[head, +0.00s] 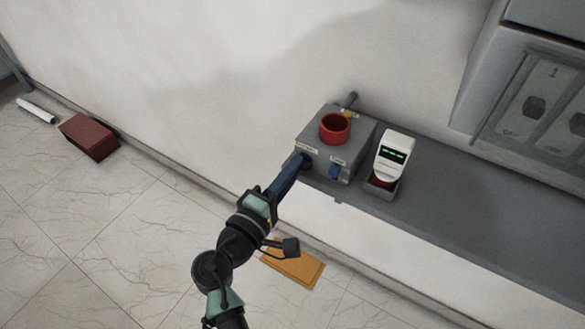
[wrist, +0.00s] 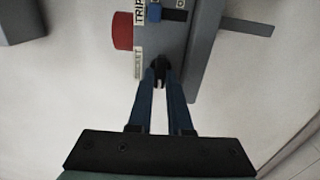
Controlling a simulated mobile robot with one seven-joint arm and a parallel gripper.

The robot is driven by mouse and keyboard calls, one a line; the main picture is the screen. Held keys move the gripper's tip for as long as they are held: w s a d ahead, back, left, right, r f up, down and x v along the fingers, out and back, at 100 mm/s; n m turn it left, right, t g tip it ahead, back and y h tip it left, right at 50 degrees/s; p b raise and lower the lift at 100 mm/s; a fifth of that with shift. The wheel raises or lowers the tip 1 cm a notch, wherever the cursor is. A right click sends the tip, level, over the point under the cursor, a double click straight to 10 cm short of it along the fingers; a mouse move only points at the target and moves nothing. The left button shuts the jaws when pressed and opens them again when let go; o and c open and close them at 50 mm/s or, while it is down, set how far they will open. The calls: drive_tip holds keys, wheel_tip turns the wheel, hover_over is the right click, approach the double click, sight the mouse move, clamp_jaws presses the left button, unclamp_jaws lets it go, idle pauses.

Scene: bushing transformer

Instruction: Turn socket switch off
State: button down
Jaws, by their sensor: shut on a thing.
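A grey control box (head: 357,143) stands on a shelf against the wall. A small black switch (head: 306,161) sits on its front face below a white label, at the left; it also shows in the wrist view (wrist: 159,76), beside a label whose text is hard to read. My gripper (head: 300,162) reaches the box from the lower left. Its two blue fingers (wrist: 159,82) are closed around the black switch. The fingers partly hide the switch, so its exact setting cannot be told.
A blue switch (head: 334,172) is on the same face to the right, and a red round part (head: 335,127) is on top. A white device with a green display (head: 392,155) stands to the right on the grey shelf (head: 450,204). An orange plate (head: 292,266) lies on the floor.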

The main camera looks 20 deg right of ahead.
drive_tip(key=c, duration=0.8)
unclamp_jaws()
drive_tip(key=shift+c, duration=0.2)
drive_tip(key=v, duration=1.3)
